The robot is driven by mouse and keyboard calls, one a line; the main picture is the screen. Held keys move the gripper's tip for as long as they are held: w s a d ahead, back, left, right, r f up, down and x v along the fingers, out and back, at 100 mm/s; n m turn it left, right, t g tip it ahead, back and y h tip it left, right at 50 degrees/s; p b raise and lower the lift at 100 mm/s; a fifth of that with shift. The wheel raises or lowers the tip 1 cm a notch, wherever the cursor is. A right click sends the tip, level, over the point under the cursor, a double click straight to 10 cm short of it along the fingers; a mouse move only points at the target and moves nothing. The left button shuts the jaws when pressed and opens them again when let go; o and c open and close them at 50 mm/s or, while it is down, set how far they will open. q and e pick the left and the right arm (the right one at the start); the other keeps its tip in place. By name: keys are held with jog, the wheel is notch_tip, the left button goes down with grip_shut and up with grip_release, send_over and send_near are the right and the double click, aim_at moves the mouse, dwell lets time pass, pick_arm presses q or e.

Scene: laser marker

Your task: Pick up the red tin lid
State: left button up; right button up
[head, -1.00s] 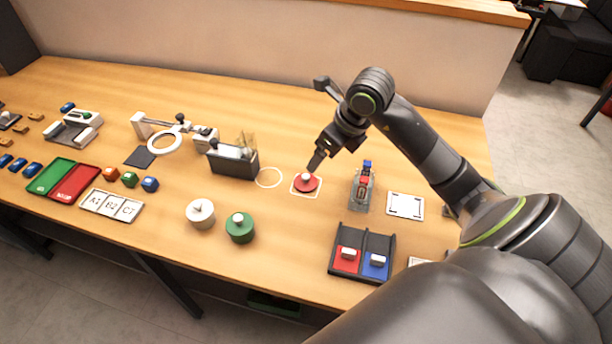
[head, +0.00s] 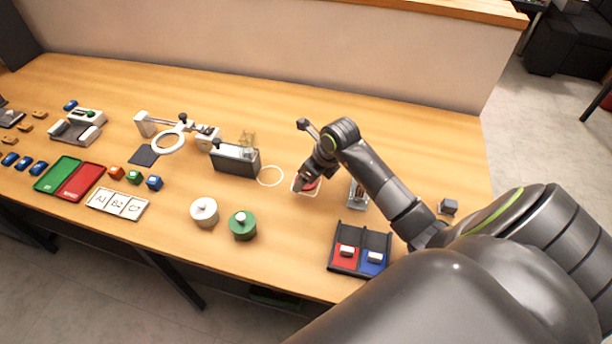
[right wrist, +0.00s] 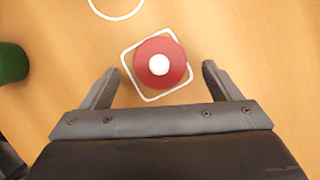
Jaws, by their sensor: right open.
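The red tin lid (right wrist: 176,78) is a round red disc with a white knob, lying inside a white square outline on the table. In the head view only part of the red lid (head: 312,184) shows, as my right gripper (head: 303,183) covers much of it. In the right wrist view my right gripper (right wrist: 158,80) is open and empty, pointing down, with one finger on each side of the lid. The fingers look apart from the lid; their height above it is hard to tell. My left gripper is not in view.
A clear-topped dark box (head: 235,162) stands left of the lid, with a white circle outline (head: 270,176) between. A grey stand (head: 358,194) is close on the right. White (head: 203,213) and green (head: 242,226) knobbed tins stand in front. A red-and-blue tray (head: 345,261) sits at front right.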

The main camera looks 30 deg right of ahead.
jog(key=shift+x, duration=0.75)
jog(key=c, duration=1)
jog(key=shift+r, duration=0.1)
